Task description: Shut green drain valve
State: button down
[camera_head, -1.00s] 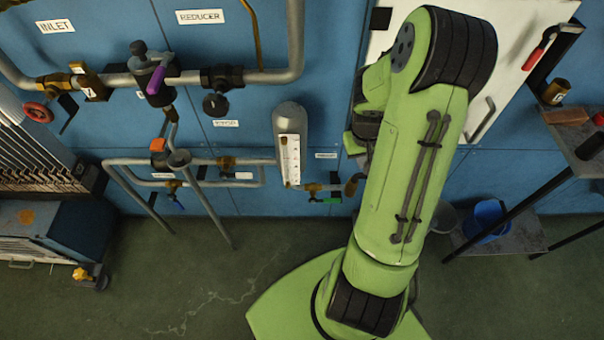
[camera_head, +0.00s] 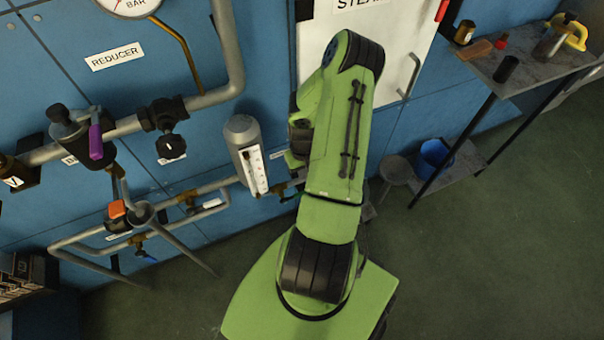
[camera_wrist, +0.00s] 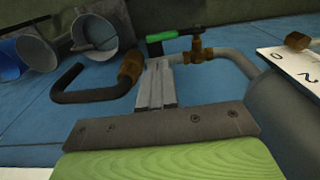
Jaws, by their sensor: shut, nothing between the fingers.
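The green drain valve's handle (camera_wrist: 173,35) shows in the wrist view, extending left from its brass body (camera_wrist: 198,46). The handle lies roughly along the grey pipe (camera_wrist: 228,57). My gripper (camera_wrist: 157,72) is shut and empty. Its fingertips appear in front of the pipe, just below the handle's left end in the picture; I cannot tell whether they touch. In the head view my green arm hides the gripper and most of the drain valve. The pipe there runs from below the grey sight gauge (camera_head: 241,136) towards my arm.
A bent dark pipe (camera_wrist: 95,97) with a brass fitting (camera_wrist: 130,66) sits left of my fingers in the wrist view. The gauge's white scale (camera_wrist: 287,68) is at the right. A blue bucket (camera_head: 433,157) and a table (camera_head: 505,70) stand right of my arm.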

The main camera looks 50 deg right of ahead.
aim_at(295, 196)
notch_tip(295, 196, down, 10)
jog(key=b, duration=0.3)
jog(key=shift+f, duration=0.25)
